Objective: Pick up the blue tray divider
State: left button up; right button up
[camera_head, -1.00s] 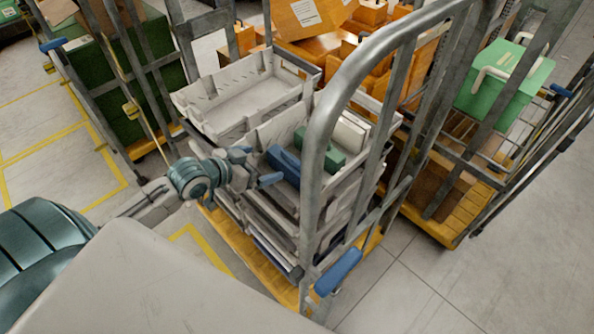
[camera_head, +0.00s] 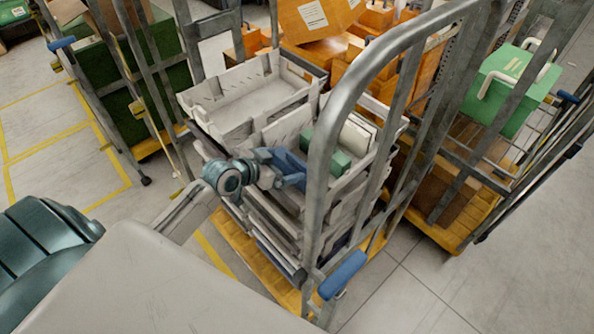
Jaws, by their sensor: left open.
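The blue tray divider (camera_head: 293,171) lies in the top grey tray of the near stack on the cart, left of a green block (camera_head: 341,162). My left gripper (camera_head: 272,166) comes in from the left over the tray's near rim. It is open, and its fingers are right at the divider's left end. The blue-grey fingers and the blue divider overlap in the picture, so I cannot tell whether they touch. My right gripper is out of view.
A curved metal cart frame (camera_head: 319,150) rises close to the right of the divider. Another grey tray (camera_head: 244,100) stands behind. White blocks (camera_head: 358,135) lie beyond the green block. A cart with a green box (camera_head: 508,88) stands at right.

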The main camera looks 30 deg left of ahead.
aim_at(295, 160)
pick_arm(q)
jog(key=x, duration=0.1)
jog(key=p+x, duration=0.1)
jog(key=x, duration=0.1)
jog(key=shift+w+d+r, duration=0.1)
jog(key=shift+w+r, duration=0.05)
jog(key=shift+w, duration=0.15)
jog(key=shift+w+d+f, duration=0.1)
jog(key=shift+w+f, duration=0.2)
jog(key=shift+w, duration=0.05)
jog(key=c, duration=1.3)
